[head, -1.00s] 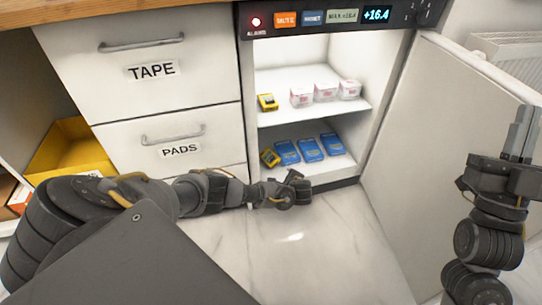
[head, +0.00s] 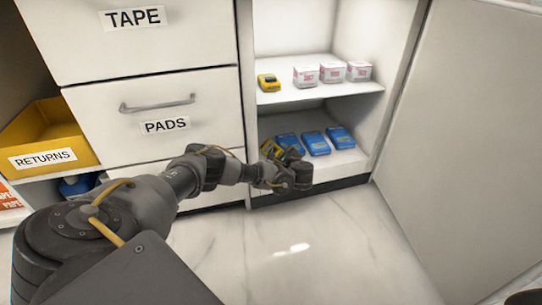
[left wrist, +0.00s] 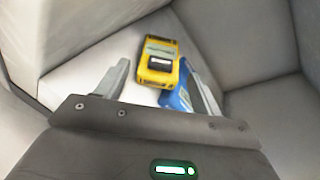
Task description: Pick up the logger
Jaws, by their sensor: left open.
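Two yellow-and-black loggers show in the open fridge. One logger (head: 268,82) sits at the left of the upper shelf. The other logger (head: 268,149) is at the left of the lower shelf, partly hidden behind my left gripper (head: 287,156). In the left wrist view this lower logger (left wrist: 158,58) lies just ahead of the gap between the open fingers of my left gripper (left wrist: 156,72). The fingers hold nothing. A blue pack (left wrist: 178,98) lies close to it, partly behind the right finger. My right gripper is out of view.
Several blue packs (head: 315,143) lie in a row on the lower shelf (head: 348,160), right of the logger. White-and-pink boxes (head: 333,72) stand on the upper shelf (head: 300,93). The open door (head: 460,130) bounds the right side. A yellow returns bin (head: 75,135) is at left.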

